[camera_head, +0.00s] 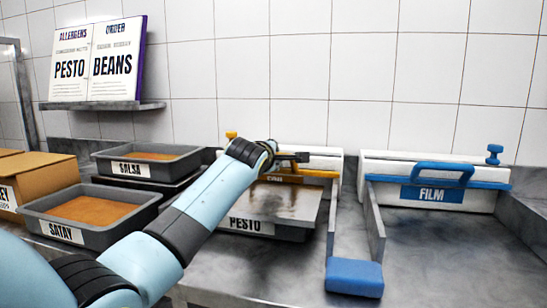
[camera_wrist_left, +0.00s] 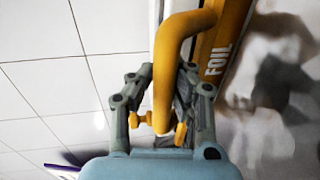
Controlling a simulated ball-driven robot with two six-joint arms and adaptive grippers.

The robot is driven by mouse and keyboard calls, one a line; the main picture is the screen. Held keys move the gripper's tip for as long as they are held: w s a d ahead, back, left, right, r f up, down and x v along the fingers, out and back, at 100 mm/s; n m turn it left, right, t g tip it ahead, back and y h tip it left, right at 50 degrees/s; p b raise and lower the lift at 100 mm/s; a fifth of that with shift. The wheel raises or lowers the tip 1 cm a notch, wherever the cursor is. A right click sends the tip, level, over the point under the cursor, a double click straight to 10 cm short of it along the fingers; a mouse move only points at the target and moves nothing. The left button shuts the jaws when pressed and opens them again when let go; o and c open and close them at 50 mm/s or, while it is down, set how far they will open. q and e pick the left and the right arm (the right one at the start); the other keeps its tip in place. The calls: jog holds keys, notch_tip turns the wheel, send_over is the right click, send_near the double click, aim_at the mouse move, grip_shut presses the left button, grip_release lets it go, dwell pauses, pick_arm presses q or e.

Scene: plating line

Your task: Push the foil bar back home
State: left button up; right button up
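The foil bar (camera_head: 315,173) is yellow-orange and lies along the front of a white foil dispenser (camera_head: 325,161) at the centre of the head view. In the left wrist view its FOIL label (camera_wrist_left: 218,60) and yellow handle (camera_wrist_left: 175,30) show. My left gripper (camera_head: 288,157) is at this handle. In the left wrist view the fingers of my left gripper (camera_wrist_left: 163,78) are on both sides of the handle, close against it. A foil sheet (camera_head: 285,202) spreads forward over the PESTO pan (camera_head: 250,227). My arm hides part of the dispenser. My right gripper is not in view.
A FILM dispenser (camera_head: 435,170) with a blue bar stands to the right, past low metal dividers (camera_head: 374,225). A blue block (camera_head: 354,277) sits at the front. SALSA (camera_head: 150,168) and SATAY (camera_head: 110,218) pans and a cardboard box (camera_head: 40,177) are left. The right counter is clear.

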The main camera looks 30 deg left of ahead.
pick_arm(q)
jog(key=o, duration=0.5)
jog(key=shift+f, duration=0.1)
jog(key=shift+s, duration=0.15)
jog(key=v, duration=1.1)
jog(key=shift+s, duration=0.35)
jog(key=shift+d, duration=0.1)
